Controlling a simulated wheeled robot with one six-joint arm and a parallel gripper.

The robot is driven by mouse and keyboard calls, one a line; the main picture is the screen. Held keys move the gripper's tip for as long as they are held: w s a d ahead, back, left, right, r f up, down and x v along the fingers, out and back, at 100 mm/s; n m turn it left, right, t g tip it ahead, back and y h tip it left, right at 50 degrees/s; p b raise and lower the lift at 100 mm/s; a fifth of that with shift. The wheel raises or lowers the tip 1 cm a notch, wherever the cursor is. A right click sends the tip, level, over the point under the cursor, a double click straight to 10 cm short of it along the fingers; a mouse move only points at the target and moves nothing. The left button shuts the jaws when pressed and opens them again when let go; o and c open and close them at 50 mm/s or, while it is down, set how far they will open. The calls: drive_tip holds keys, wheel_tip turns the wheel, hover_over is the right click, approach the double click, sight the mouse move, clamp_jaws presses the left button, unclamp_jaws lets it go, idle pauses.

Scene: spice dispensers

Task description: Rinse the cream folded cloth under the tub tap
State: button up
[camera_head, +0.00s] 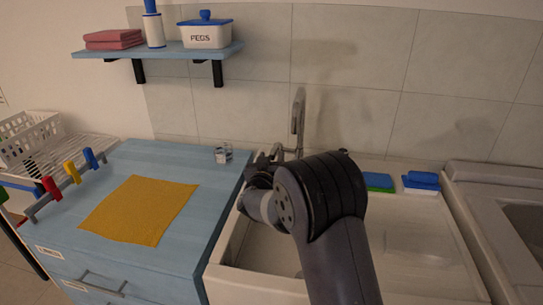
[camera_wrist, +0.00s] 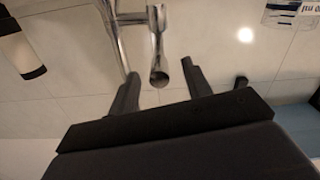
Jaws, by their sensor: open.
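I see no cream folded cloth in either view; my arm hides part of the tub. The metal tap (camera_head: 298,112) rises at the back of the white tub (camera_head: 413,240). My gripper (camera_head: 262,160) is near the tap's base in the head view, partly hidden by my arm. In the wrist view my gripper (camera_wrist: 160,72) is open, its two dark fingers apart. The tap's round metal end (camera_wrist: 159,79) shows between the fingers in that picture; I cannot tell whether it touches them. No cloth shows between the fingers.
A yellow cloth (camera_head: 140,209) lies flat on the blue cabinet (camera_head: 190,240), with a small clear container (camera_head: 222,154) behind it. Sponges (camera_head: 378,181) and a blue-and-white item (camera_head: 421,181) sit on the tub's back edge. A shelf (camera_head: 160,52) holds folded pink cloths (camera_head: 113,39) and a PEGS box (camera_head: 206,36).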

drive_tip(key=shift+w+d, duration=0.15)
drive_tip(key=shift+w, duration=0.4)
clamp_jaws()
